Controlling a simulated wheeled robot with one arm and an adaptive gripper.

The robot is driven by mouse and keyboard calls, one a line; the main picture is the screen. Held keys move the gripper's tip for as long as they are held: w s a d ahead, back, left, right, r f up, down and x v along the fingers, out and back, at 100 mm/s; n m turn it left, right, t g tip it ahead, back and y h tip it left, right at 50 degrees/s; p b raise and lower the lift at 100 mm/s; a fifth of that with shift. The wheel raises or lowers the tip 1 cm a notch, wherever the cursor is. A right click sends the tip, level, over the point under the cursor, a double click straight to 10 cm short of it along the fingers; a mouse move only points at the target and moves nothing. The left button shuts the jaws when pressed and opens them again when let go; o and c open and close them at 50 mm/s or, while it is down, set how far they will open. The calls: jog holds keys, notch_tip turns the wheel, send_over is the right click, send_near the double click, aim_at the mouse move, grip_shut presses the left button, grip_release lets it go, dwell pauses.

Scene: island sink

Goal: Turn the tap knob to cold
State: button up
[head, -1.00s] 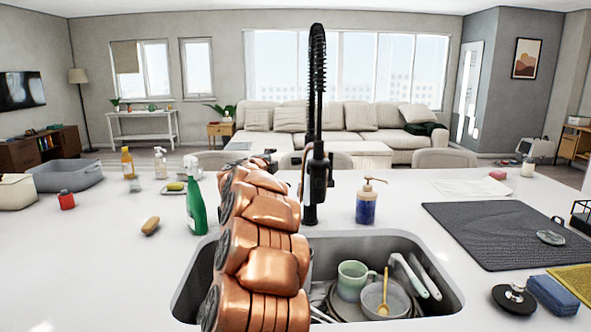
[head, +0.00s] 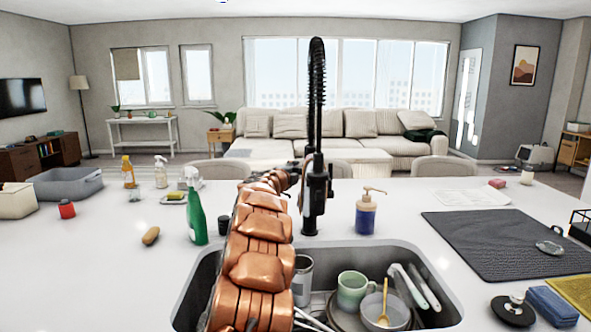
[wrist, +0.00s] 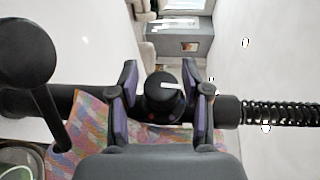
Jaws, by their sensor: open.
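The black tap (head: 315,185) with its coiled spring neck stands behind the sink in the head view. In the wrist view, the round black tap knob (wrist: 163,97) carries a white mark pointing right. My gripper (wrist: 162,100) is open, with one purple-padded finger on each side of the knob. I cannot tell whether the pads touch it. In the head view my arm reaches over the sink to the tap, and the gripper's end is mostly hidden behind the arm.
The sink (head: 440,290) holds a green mug (head: 352,290), a bowl, plates and utensils. A green spray bottle (head: 196,212) stands left of my arm. A blue soap dispenser (head: 366,215) stands right of the tap. A dark drying mat (head: 500,240) lies at the right.

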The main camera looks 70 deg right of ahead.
jog(key=shift+d, duration=0.8)
jog(key=shift+p, duration=0.3)
grip_shut()
